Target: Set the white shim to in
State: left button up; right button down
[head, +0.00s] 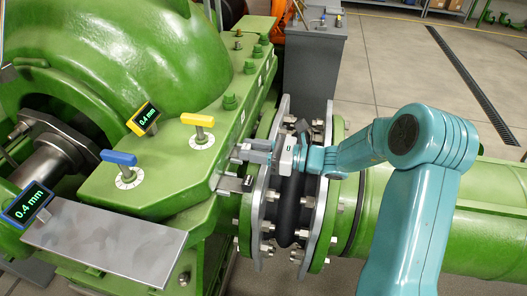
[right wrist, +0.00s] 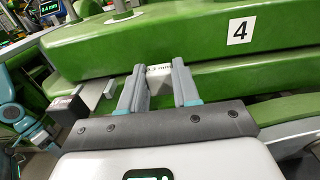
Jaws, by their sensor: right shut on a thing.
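My right gripper (head: 243,152) reaches in from the right, over the black ring between the flanges, to the side of the green split case (head: 150,185). In the right wrist view its two grey fingers (right wrist: 159,72) point at the seam between the green flanges. They are shut on the white shim (right wrist: 158,69), a small pale piece with a blurred mm marking, at the seam. How deep it sits in the seam is hidden. A second shim with a black end block (head: 234,184) sticks out nearby; it also shows in the right wrist view (right wrist: 68,107).
A yellow-handled knob (head: 198,121) and a blue-handled knob (head: 118,158) stand on the case. A yellow-framed display (head: 144,118) and a blue-framed display (head: 27,203) both read 0.4 mm. A bare metal plate (head: 105,243) lies at front left. Bolted flanges (head: 318,210) stand close below my right gripper.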

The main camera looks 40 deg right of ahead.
jog(key=shift+x, duration=0.85)
jog(key=shift+d+r, duration=0.1)
jog(key=c, duration=0.8)
grip_release()
jog(key=shift+w+a, duration=0.2)
jog(key=shift+s+d, duration=0.2)
jog(key=shift+s, duration=0.1)
jog(key=v, duration=1.5)
jog(key=shift+s+d+b, duration=0.2)
jog(key=shift+d+b, duration=0.05)
jog(key=shift+b, duration=0.2)
